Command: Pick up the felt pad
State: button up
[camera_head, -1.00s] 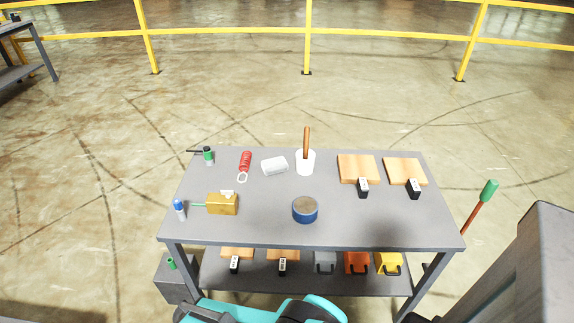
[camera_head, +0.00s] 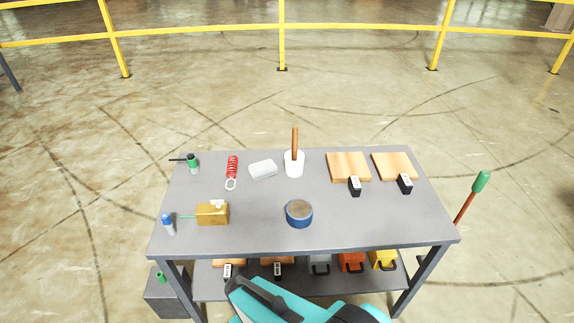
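A small whitish block (camera_head: 263,169), which looks most like the felt pad, lies flat on the grey table (camera_head: 255,237) toward its far side. It sits between a red coil (camera_head: 232,168) and a white cup with a brown stick (camera_head: 294,163). At this size I cannot make out its material. Nothing covers or touches it. My teal and black arm shows at the bottom edge, in front of the table and well apart from the block. My gripper's fingertips do not show.
A blue round tin (camera_head: 299,215), a yellow box (camera_head: 212,213), a blue-capped bottle (camera_head: 168,223) and wooden boards (camera_head: 348,166) with black tags stand on the table. A green-topped pole (camera_head: 481,181) stands at right. The table's middle is mostly clear.

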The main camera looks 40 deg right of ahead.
aim_at(258, 170)
jog(key=z, duration=0.8)
jog(key=k, duration=1)
jog(key=u, duration=0.05)
jog(key=i, duration=0.85)
jog(key=z, duration=0.05)
